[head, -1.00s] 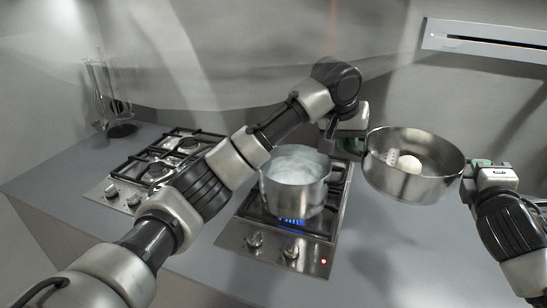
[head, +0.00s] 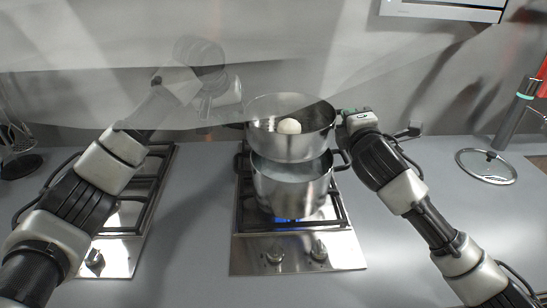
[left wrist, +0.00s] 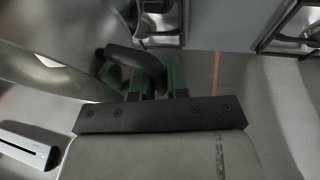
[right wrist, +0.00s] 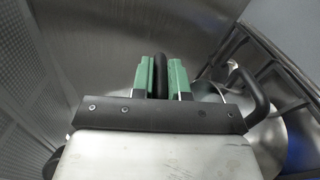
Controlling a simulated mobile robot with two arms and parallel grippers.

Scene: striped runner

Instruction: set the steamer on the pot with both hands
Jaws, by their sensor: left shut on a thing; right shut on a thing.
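The steamer (head: 290,145) is a round metal pan with a pale round item (head: 289,126) inside. It is held roughly level over the metal pot (head: 290,190), slightly toward the back. The pot's near rim and some cloudy water show below it; I cannot tell the exact gap. The pot stands on the lit right burner. My left gripper (left wrist: 158,80) is shut on a dark steamer handle (left wrist: 128,58); in the head view the translucent hood veils it. My right gripper (right wrist: 161,78) is shut on the other dark handle (right wrist: 160,72), at the steamer's right side.
A blue flame (head: 290,219) burns under the pot. The pot's dark side handle (right wrist: 259,98) shows below my right gripper. A glass lid (head: 486,166) lies on the counter at the right. Another burner (head: 130,210) is at the left. The translucent hood (head: 100,70) spans above.

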